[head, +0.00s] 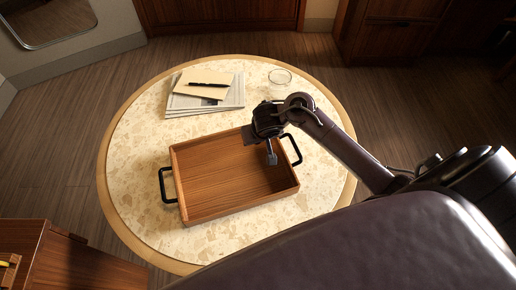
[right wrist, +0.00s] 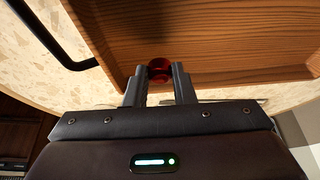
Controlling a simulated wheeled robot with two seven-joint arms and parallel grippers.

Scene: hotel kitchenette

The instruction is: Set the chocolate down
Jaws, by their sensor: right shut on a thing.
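My right gripper (head: 271,157) reaches in from the right over the back right part of the wooden tray (head: 187,208). In the right wrist view the gripper (right wrist: 158,76) is shut on a small round red thing, which I take to be the chocolate (right wrist: 159,67). The chocolate sits between the fingertips, with the tray (right wrist: 215,40) beyond it. In the head view the chocolate is hidden by the gripper. I cannot tell its exact height above the tray floor. The visible tray floor is bare. My left gripper is not in view.
The tray stands on a round speckled table (head: 133,150) and has black handles (head: 165,186) at its left and right ends. Behind it lie newspapers (head: 190,103) with an envelope and a pen (head: 208,85), and a clear glass dish (head: 280,76).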

